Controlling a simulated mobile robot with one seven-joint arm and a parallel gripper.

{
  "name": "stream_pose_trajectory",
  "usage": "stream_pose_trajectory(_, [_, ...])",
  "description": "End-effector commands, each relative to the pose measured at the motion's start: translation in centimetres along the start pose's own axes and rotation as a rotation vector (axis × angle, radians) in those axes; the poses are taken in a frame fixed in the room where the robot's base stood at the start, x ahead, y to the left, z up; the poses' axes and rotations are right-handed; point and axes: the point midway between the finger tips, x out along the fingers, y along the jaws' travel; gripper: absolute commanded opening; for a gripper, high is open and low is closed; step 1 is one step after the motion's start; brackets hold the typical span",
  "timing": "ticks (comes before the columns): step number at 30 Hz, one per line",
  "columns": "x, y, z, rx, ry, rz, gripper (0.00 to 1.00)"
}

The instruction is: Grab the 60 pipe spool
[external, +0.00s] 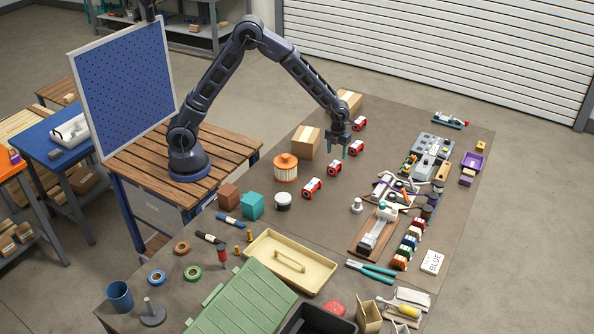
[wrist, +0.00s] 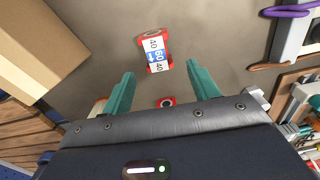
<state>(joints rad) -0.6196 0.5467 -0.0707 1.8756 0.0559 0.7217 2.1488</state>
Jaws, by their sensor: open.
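Several red-and-white pipe spools lie on the brown bench, among them a far one (external: 360,123), one just right of my gripper (external: 356,148), and two nearer ones (external: 333,170) (external: 312,186). I cannot tell which spool is marked 60.
A cardboard box (external: 306,142) stands left of my gripper, with another box (external: 349,101) behind. An orange-and-white filter (external: 286,168) stands nearer left. A grey device (external: 432,155) and a vise-like fixture (external: 375,234) lie to the right. Bare bench separates the spools from these.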

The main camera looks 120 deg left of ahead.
Motion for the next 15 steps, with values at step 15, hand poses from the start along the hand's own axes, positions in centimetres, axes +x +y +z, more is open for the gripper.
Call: stream_pose_trajectory(15, [5.1, 0.4, -0.1, -0.001, 0.001, 0.002, 0.60])
